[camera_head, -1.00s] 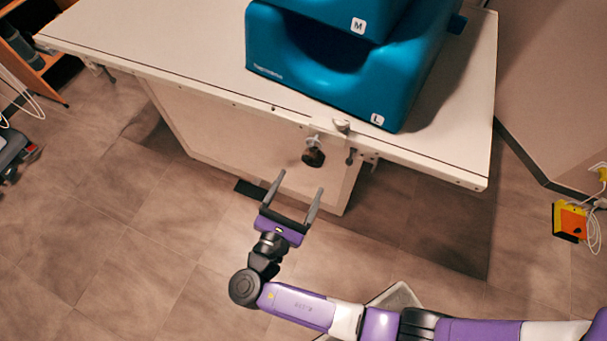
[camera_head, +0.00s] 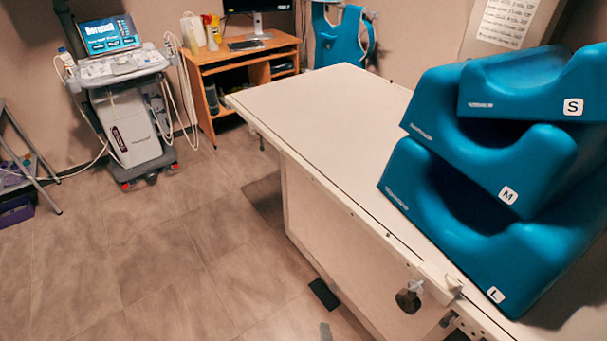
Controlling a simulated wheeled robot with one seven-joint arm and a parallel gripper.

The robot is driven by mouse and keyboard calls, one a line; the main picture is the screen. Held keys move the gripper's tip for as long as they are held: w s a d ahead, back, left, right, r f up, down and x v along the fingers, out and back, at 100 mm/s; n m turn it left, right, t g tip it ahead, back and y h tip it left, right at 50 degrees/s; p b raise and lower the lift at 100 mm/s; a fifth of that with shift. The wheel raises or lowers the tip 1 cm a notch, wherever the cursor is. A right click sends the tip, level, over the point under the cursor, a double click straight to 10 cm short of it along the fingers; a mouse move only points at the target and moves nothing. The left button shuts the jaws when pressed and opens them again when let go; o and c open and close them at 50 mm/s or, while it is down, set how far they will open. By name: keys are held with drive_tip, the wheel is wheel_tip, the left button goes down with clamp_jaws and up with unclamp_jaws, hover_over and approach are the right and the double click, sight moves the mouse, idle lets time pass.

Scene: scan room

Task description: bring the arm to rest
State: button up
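Of my gripper, only what looks like one grey fingertip (camera_head: 325,331) shows, at the bottom edge of the head view. It is over the floor, left of the knob on the table's near side. The rest of the gripper and my arm are below the picture, so its opening is hidden. I see nothing held at that tip.
A white table (camera_head: 310,115) fills the middle, with stacked blue cushions marked S (camera_head: 535,88), M (camera_head: 485,150) and L (camera_head: 450,225) at right. A black knob (camera_head: 408,300) juts from its side. An ultrasound cart (camera_head: 125,120) and wooden desk (camera_head: 240,65) stand behind.

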drive_tip(key=s+d+r+m+t+y, duration=0.1)
drive_tip(key=s+d+r+m+t, duration=0.1)
drive_tip(key=s+d+r+m, duration=0.4)
drive_tip(key=s+d+r+m+t, duration=0.1)
drive_tip(key=s+r+m, duration=0.25)
drive_tip(key=r, duration=0.45)
drive_tip(key=s+d+r+m+t+y, duration=0.1)
drive_tip(key=s+d+r+m+t, duration=0.1)
drive_tip(key=s+d+r+m, duration=0.25)
drive_tip(key=s+d+r+h, duration=0.1)
drive_tip(key=s+d+r, duration=0.1)
drive_tip(key=s, duration=0.2)
drive_tip(key=s+d+r+m+g+h, duration=0.1)
drive_tip(key=s+d+r, duration=0.2)
drive_tip(key=s, duration=0.1)
drive_tip(key=shift+s, duration=0.35)
idle(0.4)
